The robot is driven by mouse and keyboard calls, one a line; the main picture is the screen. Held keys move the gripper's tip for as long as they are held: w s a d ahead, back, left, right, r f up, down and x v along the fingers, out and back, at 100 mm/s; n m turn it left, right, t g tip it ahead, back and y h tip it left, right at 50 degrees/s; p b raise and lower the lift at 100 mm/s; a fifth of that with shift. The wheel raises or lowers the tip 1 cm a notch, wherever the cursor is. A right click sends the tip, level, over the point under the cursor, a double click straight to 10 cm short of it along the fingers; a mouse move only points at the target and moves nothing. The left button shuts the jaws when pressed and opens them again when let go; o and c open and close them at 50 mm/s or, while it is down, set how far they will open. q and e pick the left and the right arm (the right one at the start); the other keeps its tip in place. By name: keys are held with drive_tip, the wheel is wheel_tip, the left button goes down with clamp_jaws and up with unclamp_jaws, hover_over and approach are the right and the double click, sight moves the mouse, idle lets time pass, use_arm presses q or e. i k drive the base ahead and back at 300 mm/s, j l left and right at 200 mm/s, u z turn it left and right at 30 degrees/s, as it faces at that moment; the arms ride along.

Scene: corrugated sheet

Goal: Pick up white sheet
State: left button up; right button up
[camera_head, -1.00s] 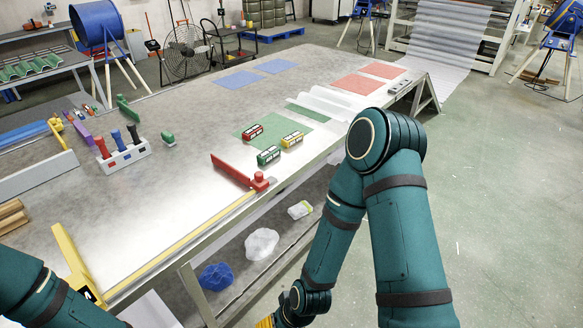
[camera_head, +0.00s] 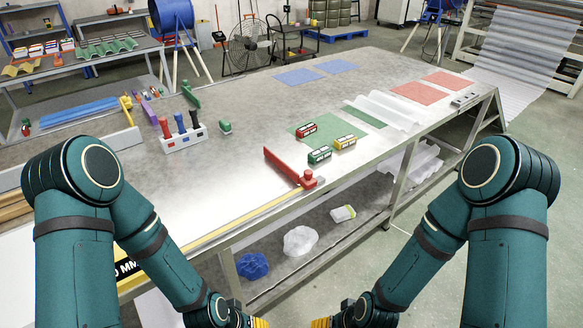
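A white corrugated sheet (camera_head: 384,109) lies on the grey worktable (camera_head: 235,190) near its right edge, beside a green mat and below the red mats. More white, wavy sheet material (camera_head: 418,163) shows on the shelf under the table. My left gripper (camera_head: 250,322) and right gripper (camera_head: 325,322) are at the bottom edge, in front of the table and well away from the sheet on top. Only their yellow finger parts show, mostly cut off, so their opening is hidden.
A red stop (camera_head: 290,169) and a yellow ruler line the front edge. A holder with coloured tools (camera_head: 183,138) stands left. A long translucent sheet (camera_head: 518,55) hangs at back right. Floor at right is free.

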sight(399, 114)
drive_tip(key=u, duration=1.35)
drive_tip(key=z, duration=2.75)
drive_tip(key=i+z, duration=0.2)
drive_tip(key=i, duration=0.95)
